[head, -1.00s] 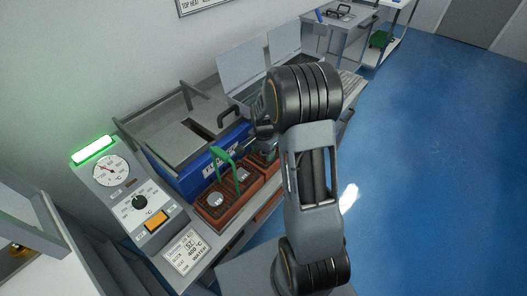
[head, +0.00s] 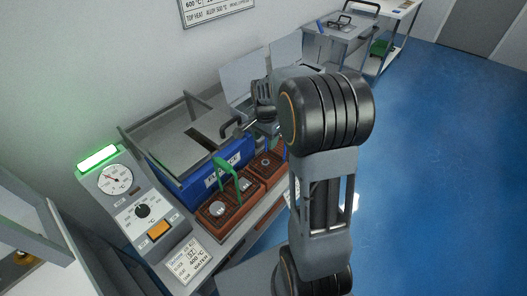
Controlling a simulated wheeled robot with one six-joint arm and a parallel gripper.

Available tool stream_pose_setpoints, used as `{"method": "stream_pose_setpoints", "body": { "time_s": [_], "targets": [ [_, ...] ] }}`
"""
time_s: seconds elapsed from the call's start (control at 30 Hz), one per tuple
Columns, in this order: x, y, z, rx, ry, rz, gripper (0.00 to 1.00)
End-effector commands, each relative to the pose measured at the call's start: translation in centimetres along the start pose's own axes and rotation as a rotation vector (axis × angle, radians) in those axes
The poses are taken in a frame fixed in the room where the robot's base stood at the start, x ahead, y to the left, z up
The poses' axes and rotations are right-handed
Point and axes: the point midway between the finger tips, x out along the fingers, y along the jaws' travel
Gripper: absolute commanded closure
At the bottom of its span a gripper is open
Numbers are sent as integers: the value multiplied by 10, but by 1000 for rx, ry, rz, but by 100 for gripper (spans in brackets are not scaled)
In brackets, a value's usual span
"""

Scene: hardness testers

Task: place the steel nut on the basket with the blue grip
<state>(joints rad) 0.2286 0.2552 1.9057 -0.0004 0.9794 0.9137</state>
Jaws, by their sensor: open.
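Two reddish-brown baskets stand side by side in front of the blue tank. The nearer one has a green grip (head: 228,178) and holds round silvery pieces (head: 217,208). The farther basket (head: 258,174) has a blue grip, only a sliver of which shows beside my arm. A small ring-like piece with a dark centre (head: 266,161), which looks like the steel nut, lies on this farther basket. My gripper (head: 262,128) is above and behind that basket, open, apart from the piece. Its fingertips are small and partly hidden by my arm.
The blue tank (head: 212,178) with its grey lid and dark handle stands behind the baskets. A control panel with a dial (head: 116,178) is at the left. Grey upright panels (head: 243,82) stand behind my gripper. Blue floor at the right is clear.

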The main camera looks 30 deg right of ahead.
Motion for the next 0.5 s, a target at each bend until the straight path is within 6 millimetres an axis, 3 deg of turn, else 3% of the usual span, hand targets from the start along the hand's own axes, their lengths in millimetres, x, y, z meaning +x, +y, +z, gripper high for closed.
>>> {"method": "stream_pose_setpoints", "body": {
  "time_s": [0.23,0.5],
  "targets": [
    [-17,6,16,-102,17,-21,44],
    [-57,53,94,-636,112,-104,44]
  ]
}}
